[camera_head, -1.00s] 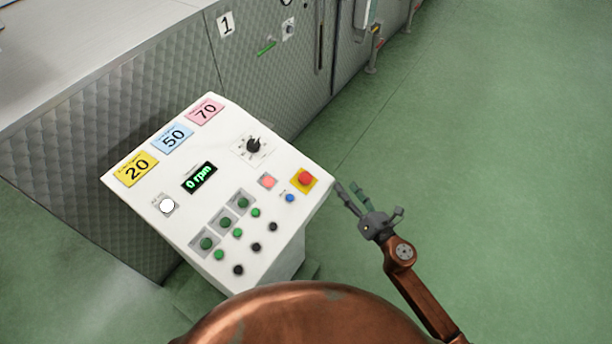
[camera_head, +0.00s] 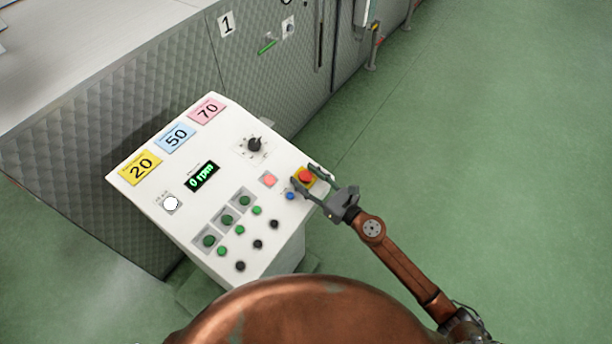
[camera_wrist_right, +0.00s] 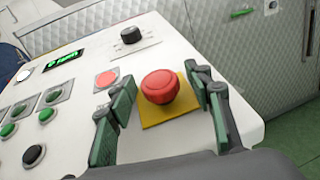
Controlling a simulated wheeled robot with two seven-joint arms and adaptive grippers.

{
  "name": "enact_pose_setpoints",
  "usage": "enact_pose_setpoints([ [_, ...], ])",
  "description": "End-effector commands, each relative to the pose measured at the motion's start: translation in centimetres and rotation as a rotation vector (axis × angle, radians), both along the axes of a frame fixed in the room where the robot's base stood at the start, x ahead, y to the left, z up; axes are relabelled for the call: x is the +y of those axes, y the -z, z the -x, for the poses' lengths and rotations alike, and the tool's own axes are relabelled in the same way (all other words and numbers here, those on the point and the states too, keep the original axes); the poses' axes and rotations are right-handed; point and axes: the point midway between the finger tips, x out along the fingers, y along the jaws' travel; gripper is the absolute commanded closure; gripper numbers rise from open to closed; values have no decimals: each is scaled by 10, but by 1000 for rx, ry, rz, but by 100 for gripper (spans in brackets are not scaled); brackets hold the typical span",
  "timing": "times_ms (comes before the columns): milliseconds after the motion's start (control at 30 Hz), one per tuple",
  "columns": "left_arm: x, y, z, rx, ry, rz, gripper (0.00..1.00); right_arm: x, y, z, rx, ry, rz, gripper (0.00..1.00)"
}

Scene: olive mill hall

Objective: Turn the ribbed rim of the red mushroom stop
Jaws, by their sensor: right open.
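The red mushroom stop (camera_head: 305,176) sits on a yellow square plate (camera_head: 297,171) near the right corner of the white control panel. In the right wrist view the red mushroom stop (camera_wrist_right: 160,86) stands upright on its yellow plate (camera_wrist_right: 172,112). My right gripper (camera_head: 307,177) is open, with one finger on each side of the stop. In the right wrist view the green-padded fingers of the right gripper (camera_wrist_right: 162,110) flank the stop, with gaps visible on both sides. No contact with the rim shows. My left gripper is not in view.
The white panel (camera_head: 150,200) also carries a black rotary knob (camera_head: 254,144), a display reading 0 rpm (camera_head: 201,176), a blue button (camera_head: 290,196), a flat red button (camera_head: 269,179) and several green and black buttons. A quilted metal machine (camera_head: 270,80) stands behind. Green floor lies free at right.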

Motion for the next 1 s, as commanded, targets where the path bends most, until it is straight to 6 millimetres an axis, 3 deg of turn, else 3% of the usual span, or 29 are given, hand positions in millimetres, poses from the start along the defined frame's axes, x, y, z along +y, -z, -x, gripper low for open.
enact_pose_setpoints([
  [200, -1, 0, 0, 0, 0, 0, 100, 0, 0, 0, 1, 0, -1, 53],
  [800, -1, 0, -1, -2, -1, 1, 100, 0, 0, 0, 1, 0, -1, 94],
  [1000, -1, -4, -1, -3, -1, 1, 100, 0, -1, 0, 4, 10, -3, 96],
])
